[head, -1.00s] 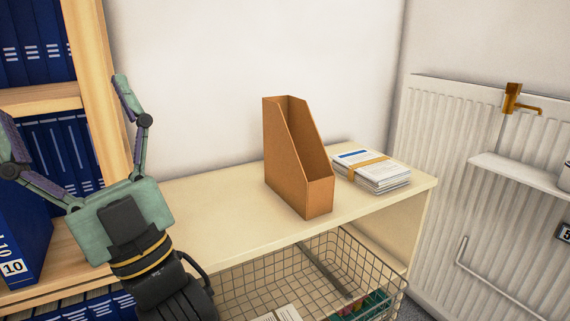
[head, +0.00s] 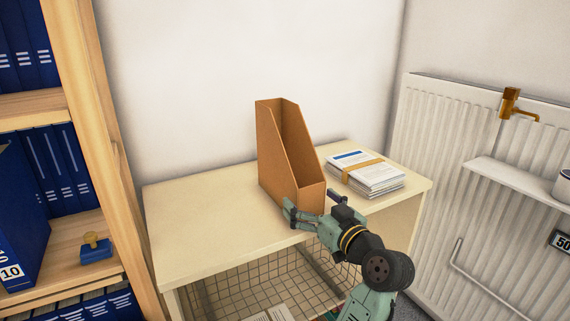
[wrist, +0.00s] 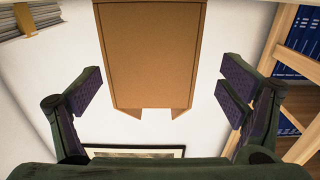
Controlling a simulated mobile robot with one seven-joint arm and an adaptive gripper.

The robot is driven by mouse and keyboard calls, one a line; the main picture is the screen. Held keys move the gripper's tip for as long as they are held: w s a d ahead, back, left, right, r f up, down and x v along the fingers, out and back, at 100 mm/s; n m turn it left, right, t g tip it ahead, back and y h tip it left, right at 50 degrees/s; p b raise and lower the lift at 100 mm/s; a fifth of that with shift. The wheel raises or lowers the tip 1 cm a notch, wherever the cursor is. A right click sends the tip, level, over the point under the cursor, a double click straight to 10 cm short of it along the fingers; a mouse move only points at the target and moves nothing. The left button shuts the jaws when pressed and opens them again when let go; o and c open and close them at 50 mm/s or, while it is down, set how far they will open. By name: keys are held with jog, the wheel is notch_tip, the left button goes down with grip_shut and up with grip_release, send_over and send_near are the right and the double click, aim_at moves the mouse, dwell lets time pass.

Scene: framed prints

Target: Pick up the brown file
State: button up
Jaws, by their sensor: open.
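The brown file (head: 280,155) is an upright cardboard magazine holder with a slanted open top. It stands on the cream cabinet top (head: 205,205) against the wall side. My gripper (head: 312,203) is at the file's near, low front end, with its fingers spread. In the wrist view the file (wrist: 150,55) appears between the two fingers of my gripper (wrist: 160,88), with a gap on both sides. The fingers do not touch it there. The file's lower front is partly hidden by my gripper in the head view.
A banded stack of papers (head: 365,174) lies close to the file's right. A bookcase with blue binders (head: 50,165) and a blue stamp (head: 95,248) stands at left. A radiator (head: 440,150) is at right. A wire basket (head: 250,285) sits below. The cabinet top left of the file is clear.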

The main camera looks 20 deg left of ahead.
jog(key=shift+w+d+r+p+x, duration=0.1)
jog(key=shift+p+x, duration=0.2)
jog(key=shift+x, duration=0.75)
jog(key=shift+w+d+r+p+x, duration=0.1)
jog(key=shift+p+x, duration=0.25)
jog(key=shift+x, duration=0.65)
jog(key=shift+w+d+r+p+x, duration=0.1)
jog(key=shift+p+x, duration=0.2)
jog(key=shift+x, duration=0.75)
jog(key=shift+c, duration=0.4)
jog(key=c, duration=1.2)
